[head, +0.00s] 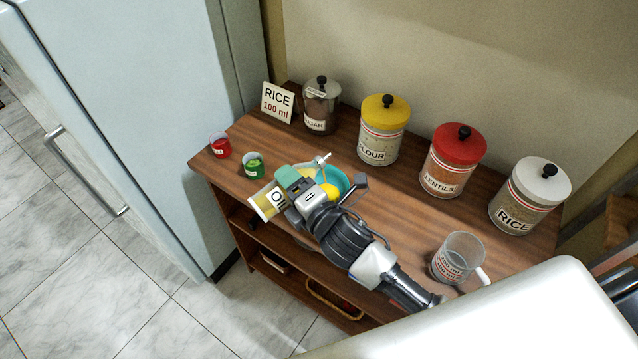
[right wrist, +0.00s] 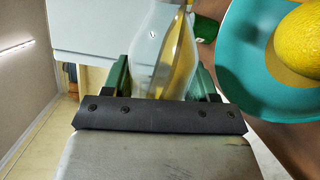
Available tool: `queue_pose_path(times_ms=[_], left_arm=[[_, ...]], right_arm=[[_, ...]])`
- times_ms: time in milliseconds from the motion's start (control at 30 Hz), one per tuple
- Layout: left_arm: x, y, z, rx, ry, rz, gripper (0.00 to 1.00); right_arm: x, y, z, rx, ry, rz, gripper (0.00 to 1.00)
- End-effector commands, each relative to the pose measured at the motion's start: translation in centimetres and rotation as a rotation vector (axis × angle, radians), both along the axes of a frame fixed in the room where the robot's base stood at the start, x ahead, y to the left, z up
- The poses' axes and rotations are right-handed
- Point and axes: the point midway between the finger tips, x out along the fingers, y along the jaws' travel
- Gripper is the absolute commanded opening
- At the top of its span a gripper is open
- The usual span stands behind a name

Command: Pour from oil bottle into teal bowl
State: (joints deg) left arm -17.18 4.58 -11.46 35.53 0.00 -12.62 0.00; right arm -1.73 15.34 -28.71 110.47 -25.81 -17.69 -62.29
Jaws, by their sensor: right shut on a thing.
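The teal bowl (head: 344,179) is on the counter, partly hidden by my right gripper. It holds a yellow round fruit (right wrist: 298,58) and something yellowish-tan at its bottom. I cannot make out a stream of oil. My left gripper is out of view.
On the wooden counter (head: 235,150), a red cup (head: 220,146) and a green cup (head: 253,166) stand at the left. Behind are a rice sign (head: 277,102) and several lidded canisters, including the yellow-lidded flour (head: 380,130). A measuring cup (head: 457,260) stands at the right.

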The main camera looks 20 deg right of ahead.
Motion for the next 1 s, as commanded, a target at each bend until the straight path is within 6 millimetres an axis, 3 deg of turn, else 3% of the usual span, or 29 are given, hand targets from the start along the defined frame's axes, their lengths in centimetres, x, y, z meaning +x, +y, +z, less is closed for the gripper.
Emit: queue_pose_path(times_ms=[1000], left_arm=[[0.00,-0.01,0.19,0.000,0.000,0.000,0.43]], right_arm=[[0.01,0.01,0.04,0.043,0.015,0.000,0.24]])
